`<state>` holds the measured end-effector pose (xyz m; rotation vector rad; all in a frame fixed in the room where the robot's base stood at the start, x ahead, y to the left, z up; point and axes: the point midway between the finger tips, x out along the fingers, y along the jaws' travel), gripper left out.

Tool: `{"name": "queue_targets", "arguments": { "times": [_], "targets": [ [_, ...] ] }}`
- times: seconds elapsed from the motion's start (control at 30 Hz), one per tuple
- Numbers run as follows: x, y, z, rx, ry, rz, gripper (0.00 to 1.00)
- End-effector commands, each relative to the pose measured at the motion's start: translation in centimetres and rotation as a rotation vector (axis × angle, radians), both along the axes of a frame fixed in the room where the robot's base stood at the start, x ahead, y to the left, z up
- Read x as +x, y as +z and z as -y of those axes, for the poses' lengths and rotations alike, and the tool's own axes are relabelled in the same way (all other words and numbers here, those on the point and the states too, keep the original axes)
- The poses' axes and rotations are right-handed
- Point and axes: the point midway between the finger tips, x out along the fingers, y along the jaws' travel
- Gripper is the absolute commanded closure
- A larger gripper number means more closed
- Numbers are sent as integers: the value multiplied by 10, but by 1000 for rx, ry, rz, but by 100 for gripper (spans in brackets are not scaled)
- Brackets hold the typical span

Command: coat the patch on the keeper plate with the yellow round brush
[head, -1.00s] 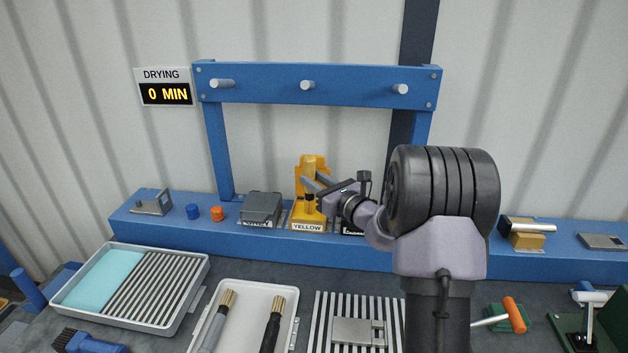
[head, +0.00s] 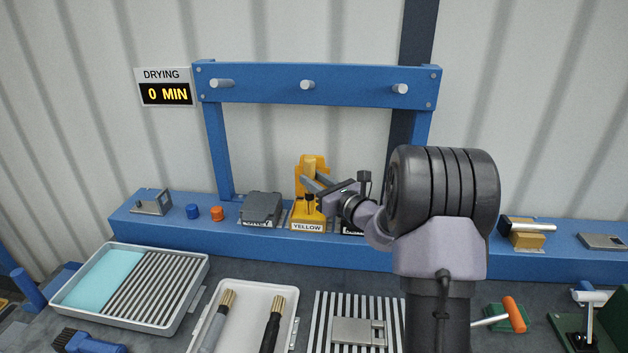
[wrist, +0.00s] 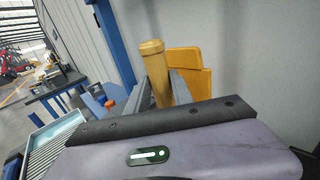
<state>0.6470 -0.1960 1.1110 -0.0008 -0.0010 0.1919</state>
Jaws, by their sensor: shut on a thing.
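The yellow round brush stands upright at the yellow holder labelled YELLOW (head: 307,221) on the blue shelf. Its yellow cylindrical handle (wrist: 152,62) shows in the wrist view between the two grey fingers. My gripper (head: 307,183) reaches in from the right and is shut on this handle. The brush's bristles are not clearly visible. A grey metal plate with a cut-out (head: 358,332), possibly the keeper plate, lies on a striped rack at the front. I cannot make out a patch on it, and my arm covers the area to its right.
A blue frame with pegs (head: 318,84) rises behind the shelf. A white tray (head: 249,293) holds a grey and a black brush. A shallow tray with a turquoise pad (head: 185,308) stands left. A grey box (head: 261,208) sits beside the holder. The sign reads DRYING 0 MIN.

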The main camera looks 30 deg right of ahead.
Motion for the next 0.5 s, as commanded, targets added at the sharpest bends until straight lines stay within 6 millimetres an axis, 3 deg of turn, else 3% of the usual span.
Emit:
{"name": "queue_targets", "arguments": {
  "times": [0.17, 0.5],
  "targets": [
    [-1, 0, -1, 0, 2, -11, 100],
    [0, 42, 0, -1, 1, -5, 100]
  ]
}}
